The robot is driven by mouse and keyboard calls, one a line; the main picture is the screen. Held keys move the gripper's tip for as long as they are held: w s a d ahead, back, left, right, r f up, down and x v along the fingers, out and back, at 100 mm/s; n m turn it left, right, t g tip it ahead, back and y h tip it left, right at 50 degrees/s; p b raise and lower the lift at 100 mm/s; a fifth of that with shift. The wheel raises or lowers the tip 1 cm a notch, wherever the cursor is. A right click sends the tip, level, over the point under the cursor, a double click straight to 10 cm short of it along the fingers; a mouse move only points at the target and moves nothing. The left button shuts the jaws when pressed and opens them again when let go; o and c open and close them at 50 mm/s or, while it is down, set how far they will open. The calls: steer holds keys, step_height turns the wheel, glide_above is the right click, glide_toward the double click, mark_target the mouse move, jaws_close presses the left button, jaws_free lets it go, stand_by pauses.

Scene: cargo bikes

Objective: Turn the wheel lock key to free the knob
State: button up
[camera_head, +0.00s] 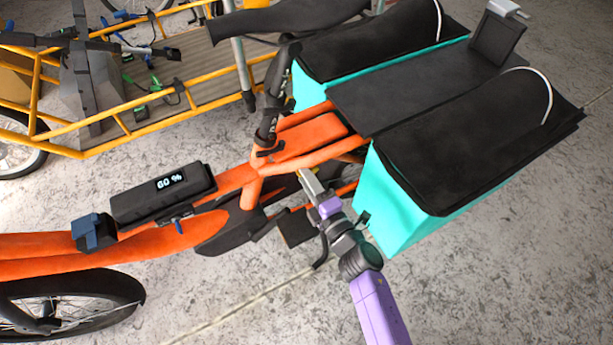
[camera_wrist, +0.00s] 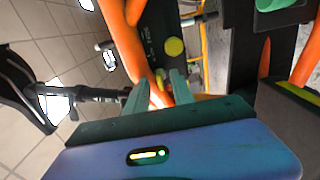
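An orange cargo bike (camera_head: 205,187) stands in front of me. My gripper (camera_head: 303,174) reaches in below its seat area, beside the teal pannier; its fingertips are hard to make out in the head view. In the wrist view my gripper (camera_wrist: 157,82) has its two fingers apart, pointing at the orange frame. A small yellow piece (camera_wrist: 159,80) shows between the fingers, in front of or on the frame; I cannot tell if it is the key. Beyond the fingers, a round yellow-green disc (camera_wrist: 174,47), possibly the knob, sits on a dark panel with faint lettering.
Black-topped teal panniers (camera_head: 408,215) flank the black rear deck (camera_head: 400,85) close to my arm. A black battery box reading 60 % (camera_head: 163,195) sits on the frame at left. A yellow-framed cargo bike (camera_head: 110,137) stands behind. Bare concrete floor (camera_head: 500,270) is at lower right.

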steer(key=p+v, duration=0.2)
steer(key=v, duration=0.5)
steer(key=shift+s+d, duration=0.25)
stand_by(0.3)
steer(key=s+d+r+m+t+h, duration=0.3)
steer(key=s+d+r+m+h, duration=0.15)
steer(key=d+r+m, duration=0.5)
steer(key=s+d+r+m+g+h, duration=0.1)
steer(key=s+d+r+m+h, duration=0.3)
steer(key=s, duration=0.6)
steer(key=s+d+r+m+g+p, duration=0.1)
steer(key=s+d+r+m, duration=0.15)
steer(key=s+m, duration=0.5)
steer(key=s+d+r+m+g+h, duration=0.1)
steer(key=s+d+r+m+h, duration=0.2)
steer(key=s, duration=0.8)
step_height(320, 180, up, 18)
steer(key=y+p, duration=0.1)
steer(key=p, duration=1.7)
steer(key=shift+d+m, duration=0.3)
steer(key=shift+d, duration=0.1)
